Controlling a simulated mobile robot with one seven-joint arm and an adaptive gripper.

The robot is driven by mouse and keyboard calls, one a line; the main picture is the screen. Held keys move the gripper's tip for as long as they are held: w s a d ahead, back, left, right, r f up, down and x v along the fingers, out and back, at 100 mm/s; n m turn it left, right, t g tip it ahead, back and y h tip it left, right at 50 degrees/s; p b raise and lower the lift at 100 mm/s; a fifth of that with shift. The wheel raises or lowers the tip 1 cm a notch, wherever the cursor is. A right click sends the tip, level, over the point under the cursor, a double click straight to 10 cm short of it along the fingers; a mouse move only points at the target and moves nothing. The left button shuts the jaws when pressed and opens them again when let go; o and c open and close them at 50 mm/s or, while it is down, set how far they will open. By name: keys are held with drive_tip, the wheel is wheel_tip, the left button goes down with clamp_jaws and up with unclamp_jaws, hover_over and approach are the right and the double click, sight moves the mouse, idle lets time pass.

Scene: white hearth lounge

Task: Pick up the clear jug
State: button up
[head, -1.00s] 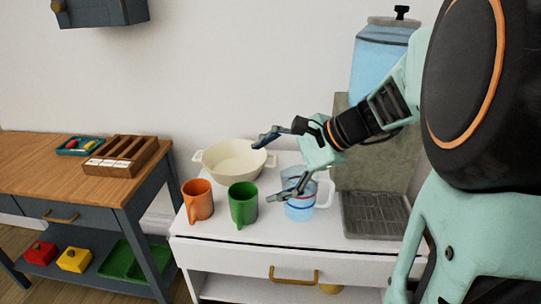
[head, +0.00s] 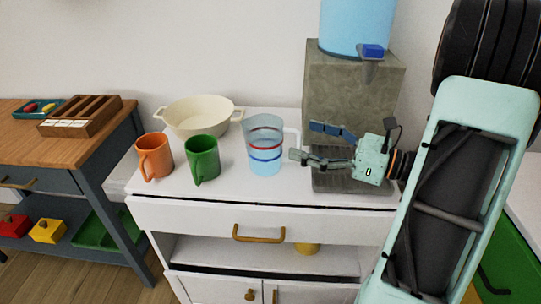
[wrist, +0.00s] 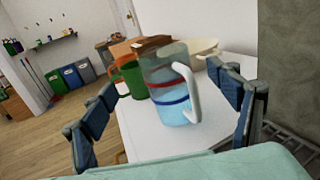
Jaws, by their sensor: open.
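The clear jug (head: 265,150) stands upright on the white cabinet top, with a red band, a blue band and pale blue contents. Its white handle (head: 291,142) is on its right side, towards my gripper. My gripper (head: 311,143) is open and empty, just right of the jug and apart from it. In the wrist view the jug (wrist: 163,90) shows beyond and between my two spread fingers (wrist: 165,110), with its handle facing me on the right.
A green mug (head: 203,160) and an orange mug (head: 155,157) stand left of the jug. A cream two-handled pan (head: 198,117) is behind them. A water dispenser on a stone block (head: 345,95) with a drip tray (head: 345,184) stands at right.

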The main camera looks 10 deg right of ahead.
sight(280, 132)
drive_tip(key=x, duration=0.5)
drive_tip(key=shift+b, duration=0.35)
drive_tip(key=shift+b+x, duration=0.75)
drive_tip(key=shift+x, duration=1.95)
drive_tip(key=shift+w+d, duration=0.2)
drive_tip(key=shift+c, duration=0.4)
drive_tip(key=c, duration=1.7)
drive_tip(key=shift+c, duration=1.2)
drive_tip(key=shift+r, duration=0.25)
